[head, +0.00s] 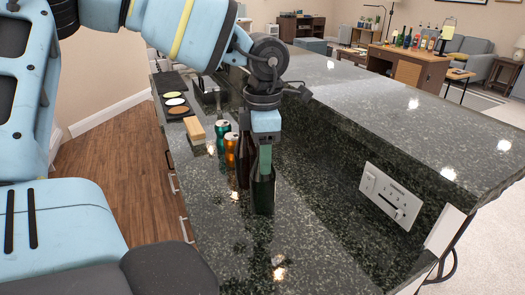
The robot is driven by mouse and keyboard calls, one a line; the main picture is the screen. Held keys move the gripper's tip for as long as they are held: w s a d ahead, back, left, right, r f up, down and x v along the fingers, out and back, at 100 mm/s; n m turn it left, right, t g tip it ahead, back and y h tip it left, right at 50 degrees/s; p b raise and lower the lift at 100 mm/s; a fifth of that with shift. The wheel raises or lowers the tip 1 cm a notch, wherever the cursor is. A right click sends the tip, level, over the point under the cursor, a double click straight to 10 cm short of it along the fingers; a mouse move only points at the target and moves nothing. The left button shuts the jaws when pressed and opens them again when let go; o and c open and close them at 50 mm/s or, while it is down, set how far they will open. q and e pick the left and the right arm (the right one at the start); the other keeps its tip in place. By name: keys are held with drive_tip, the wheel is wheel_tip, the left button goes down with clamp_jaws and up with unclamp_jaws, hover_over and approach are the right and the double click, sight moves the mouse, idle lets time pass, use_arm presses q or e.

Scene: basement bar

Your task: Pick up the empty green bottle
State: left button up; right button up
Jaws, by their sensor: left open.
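A dark green bottle (263,194) stands upright on the lower counter. My left gripper (265,168) points down right over it, with a finger overlapping the bottle's upper part in the head view. The jaws are open; the finger hides the neck, and I cannot tell whether it touches the glass. My right gripper is not in view.
A dark brown bottle (243,165) stands close behind and left of the green one. An orange can (230,150), a green can (222,130) and a wooden block (195,132) are farther back. A raised ledge (400,115) with an outlet panel (390,196) bounds the right. The front counter is clear.

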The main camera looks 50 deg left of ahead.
use_arm(q)
clamp_jaws()
drive_tip(key=shift+r, duration=0.1)
idle(0.3)
wheel_tip(320, 180, up, 10)
drive_tip(key=shift+f, duration=0.1)
idle(0.4)
